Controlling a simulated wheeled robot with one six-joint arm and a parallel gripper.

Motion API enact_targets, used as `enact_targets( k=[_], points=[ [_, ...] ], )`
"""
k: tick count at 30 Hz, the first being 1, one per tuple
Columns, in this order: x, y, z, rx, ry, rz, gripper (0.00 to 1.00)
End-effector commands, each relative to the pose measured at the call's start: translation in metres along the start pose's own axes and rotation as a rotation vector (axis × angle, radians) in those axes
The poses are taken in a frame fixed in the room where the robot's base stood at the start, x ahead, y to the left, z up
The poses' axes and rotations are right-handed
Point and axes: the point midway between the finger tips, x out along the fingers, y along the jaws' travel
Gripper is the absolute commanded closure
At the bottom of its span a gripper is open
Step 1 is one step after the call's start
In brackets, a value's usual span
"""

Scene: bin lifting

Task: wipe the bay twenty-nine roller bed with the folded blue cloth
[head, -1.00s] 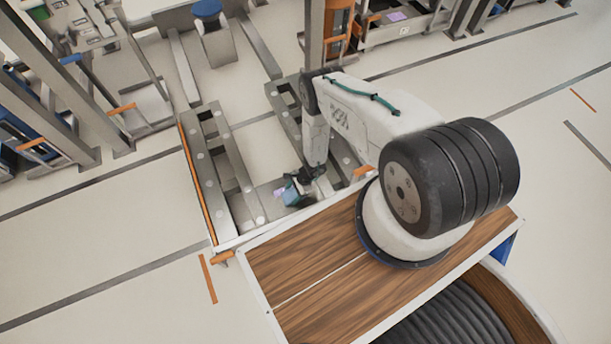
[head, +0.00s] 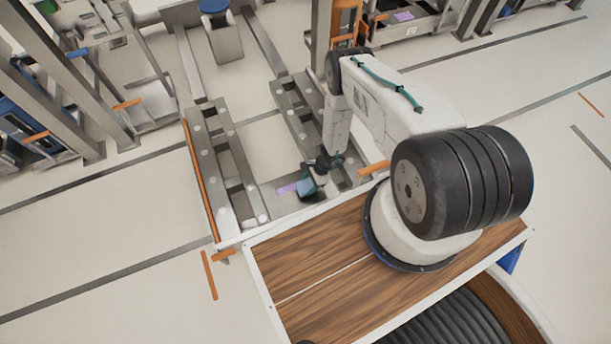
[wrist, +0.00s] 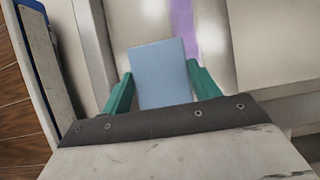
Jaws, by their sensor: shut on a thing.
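The folded blue cloth (wrist: 160,72) is between the two green fingers of my gripper (wrist: 162,85) in the wrist view. My gripper is shut on it. In the head view the cloth (head: 306,188) hangs at the low end of my arm, with my gripper (head: 318,168) just above it. The roller bed (head: 216,165) has two grey rails with round pale spots. The cloth is low at the near end, between the two rails. I cannot tell whether it touches a surface. No bay number is readable.
A purple patch (head: 287,188) lies just left of the cloth and shows behind it in the wrist view (wrist: 183,28). An orange strip (head: 199,180) edges the left rail. Metal uprights stand at the left. A blue-topped post (head: 221,35) stands beyond. Open floor lies left.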

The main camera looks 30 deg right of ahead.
Motion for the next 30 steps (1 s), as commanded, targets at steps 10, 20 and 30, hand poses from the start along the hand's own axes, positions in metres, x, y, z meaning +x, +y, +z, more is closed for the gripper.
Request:
enact_targets(
  k=[10, 20, 30],
  points=[
    [-0.033, -0.001, 0.008, 0.011, 0.0, -0.007, 0.57],
    [-0.044, 0.0, 0.012, 0.016, 0.0, -0.01, 0.57],
    [-0.05, -0.016, 0.018, 0.0, 0.001, -0.006, 0.57]
  ],
)
